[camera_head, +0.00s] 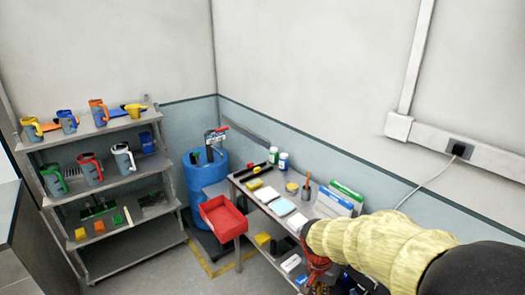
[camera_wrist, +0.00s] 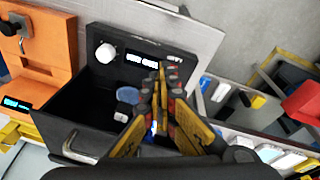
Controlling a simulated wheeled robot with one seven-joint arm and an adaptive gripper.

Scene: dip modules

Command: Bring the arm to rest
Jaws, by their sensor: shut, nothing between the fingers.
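My arm in a yellow ribbed sleeve (camera_head: 390,243) reaches in from the lower right in the head view. Its red and dark end hangs by the front edge of the workbench, and the fingertips cannot be made out there. In the wrist view my gripper (camera_wrist: 160,78) has its two yellow and grey fingers together at the tips, with nothing between them. Behind the fingers is a black open-topped device (camera_wrist: 92,112) with a white knob and a lit display. An orange device (camera_wrist: 42,62) stands to its left.
The workbench (camera_head: 240,187) holds bottles, small boxes and folders. A red bin (camera_head: 223,217) sits at its left end, near a blue drum (camera_head: 206,183). A grey shelf (camera_head: 130,263) with several jugs stands at the left. Some floor shows between shelf and bench.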

